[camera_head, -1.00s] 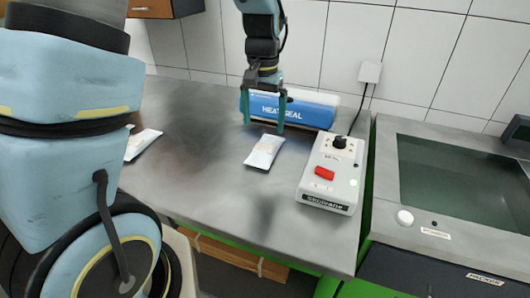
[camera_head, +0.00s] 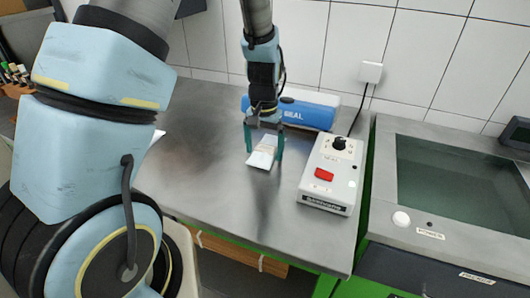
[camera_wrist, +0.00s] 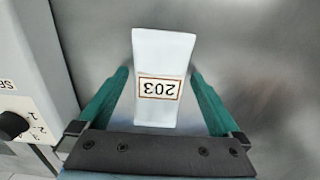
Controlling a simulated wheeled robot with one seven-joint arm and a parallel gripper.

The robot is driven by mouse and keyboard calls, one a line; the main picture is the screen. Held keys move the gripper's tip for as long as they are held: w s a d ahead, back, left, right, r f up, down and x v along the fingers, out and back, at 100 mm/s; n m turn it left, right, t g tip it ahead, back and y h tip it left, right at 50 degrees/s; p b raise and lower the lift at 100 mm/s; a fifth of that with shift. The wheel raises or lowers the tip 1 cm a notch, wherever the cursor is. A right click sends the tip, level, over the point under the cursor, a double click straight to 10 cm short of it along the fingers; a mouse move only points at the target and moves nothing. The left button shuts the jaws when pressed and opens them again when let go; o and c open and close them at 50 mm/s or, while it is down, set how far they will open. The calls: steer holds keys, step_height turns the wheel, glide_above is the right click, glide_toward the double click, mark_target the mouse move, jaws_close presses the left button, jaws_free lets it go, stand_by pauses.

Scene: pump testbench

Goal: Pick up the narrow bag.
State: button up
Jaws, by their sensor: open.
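A narrow white bag (camera_head: 262,155) lies on the steel table. In the wrist view the bag (camera_wrist: 160,110) has a framed label that reads 203 upside down. My gripper (camera_head: 264,152) is open, with its green fingers one on each side of the bag. In the wrist view the gripper (camera_wrist: 160,80) shows a gap between each finger and the bag.
The blue and white heat sealer (camera_head: 305,110) stands behind the gripper. A white control box (camera_head: 331,172) with a knob and red switch stands to the right. The steel table (camera_head: 215,165) is clear to the left and in front. A glass-lidded machine (camera_head: 455,185) is at far right.

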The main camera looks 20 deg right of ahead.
mark_target(268, 145)
steer(key=shift+c, duration=0.2)
steer(key=c, duration=1.5)
step_height(268, 145, up, 9)
steer(key=b, duration=0.3)
steer(key=f+b, duration=0.2)
steer(key=w+d+f+b, duration=0.1)
steer(key=f+b, duration=0.1)
steer(key=f, duration=0.1)
steer(key=w+f+b, duration=0.1)
steer(key=f+b, duration=0.1)
steer(key=f, duration=0.1)
steer(key=shift+d, duration=0.35)
steer(key=shift+w+d+f, duration=0.1)
